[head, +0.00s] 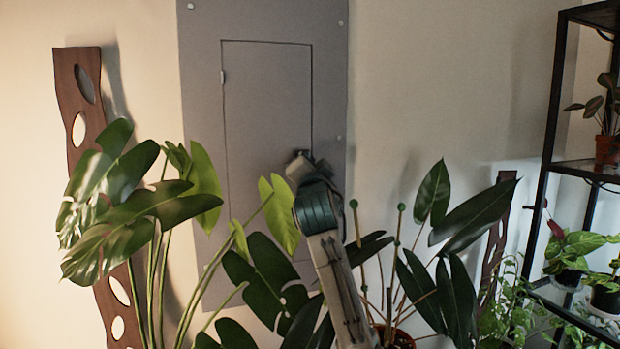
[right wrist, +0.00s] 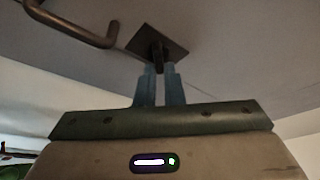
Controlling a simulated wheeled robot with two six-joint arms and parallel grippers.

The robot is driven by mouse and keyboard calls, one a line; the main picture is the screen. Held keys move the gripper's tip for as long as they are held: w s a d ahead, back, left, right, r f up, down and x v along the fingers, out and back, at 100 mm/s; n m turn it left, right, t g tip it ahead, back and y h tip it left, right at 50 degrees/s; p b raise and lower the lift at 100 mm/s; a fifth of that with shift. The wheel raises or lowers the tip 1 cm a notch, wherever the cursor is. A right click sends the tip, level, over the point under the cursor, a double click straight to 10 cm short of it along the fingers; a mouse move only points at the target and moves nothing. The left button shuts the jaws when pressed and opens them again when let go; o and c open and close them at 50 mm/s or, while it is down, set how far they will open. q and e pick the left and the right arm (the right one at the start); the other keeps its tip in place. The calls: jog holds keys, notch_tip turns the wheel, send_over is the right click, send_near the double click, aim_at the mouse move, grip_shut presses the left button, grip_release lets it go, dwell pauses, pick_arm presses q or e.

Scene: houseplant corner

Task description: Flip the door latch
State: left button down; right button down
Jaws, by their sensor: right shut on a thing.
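The grey cabinet door (head: 266,120) is set in a grey wall panel (head: 200,60) and lies flush in its frame. The dark latch (right wrist: 157,52) sits on a square dark plate (right wrist: 177,50) in the right wrist view. My right gripper (right wrist: 157,72) has its two blue-grey fingers closed on the latch's protruding part. In the head view, my right gripper (head: 303,163) is at the door's right edge and covers most of the latch there. My left gripper is not in view.
A dark bent bar (right wrist: 85,32) is close by at upper left in the right wrist view. Large-leaved plants (head: 120,215) stand before the panel, with leaves (head: 283,215) around my right arm. A black shelf (head: 553,100) with pots stands at right.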

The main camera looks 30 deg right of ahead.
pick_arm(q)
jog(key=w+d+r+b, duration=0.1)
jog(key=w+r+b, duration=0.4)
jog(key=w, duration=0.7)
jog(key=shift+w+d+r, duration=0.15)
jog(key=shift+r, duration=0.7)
pick_arm(e)
jog(key=shift+w+f+m+g, duration=0.1)
jog(key=shift+m+g, duration=0.55)
jog(key=shift+m, duration=1)
jog(key=shift+f+m+g, duration=0.15)
jog(key=shift+m+g, duration=0.55)
jog(key=shift+m, duration=0.9)
jog(key=shift+w+f+m+g, duration=0.1)
jog(key=shift+m+g, duration=0.55)
jog(key=shift+m, duration=1)
jog(key=shift+s, duration=0.1)
jog(key=c, duration=1.5)
grip_release()
jog(key=shift+c, duration=0.2)
jog(key=shift+w, duration=0.2)
